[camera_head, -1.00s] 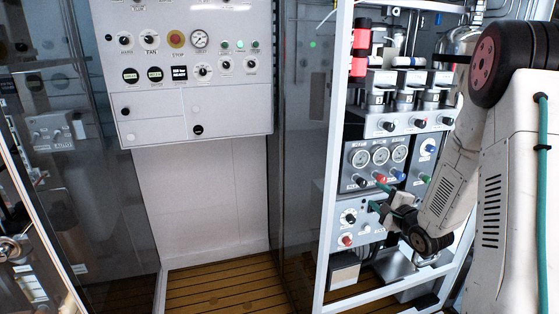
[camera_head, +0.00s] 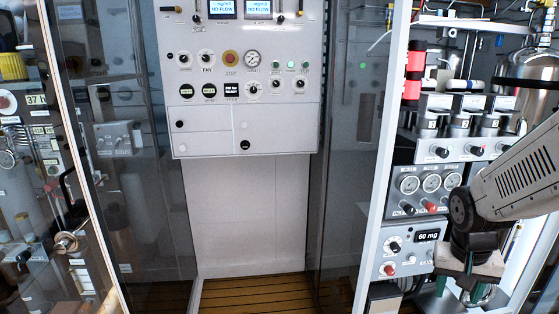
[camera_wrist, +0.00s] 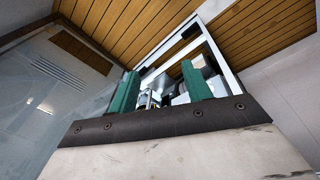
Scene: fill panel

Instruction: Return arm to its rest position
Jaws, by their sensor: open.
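My gripper (camera_head: 458,287) shows at the lower right of the head view, in front of the panel rack, with its green fingers pointing down. In the wrist view my gripper (camera_wrist: 160,92) has two green fingers spread apart, with nothing held between them. The fill panel (camera_head: 415,215) stands behind and left of my arm, with gauges, knobs and a display reading 60 mg. My arm hides the panel's lower right part.
A white rack frame post (camera_head: 383,190) stands left of the fill panel. A grey control cabinet (camera_head: 245,100) hangs in the middle, with a bare white wall (camera_head: 245,215) below it. Dark glass panels flank it. The wooden slatted floor (camera_head: 255,293) is clear.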

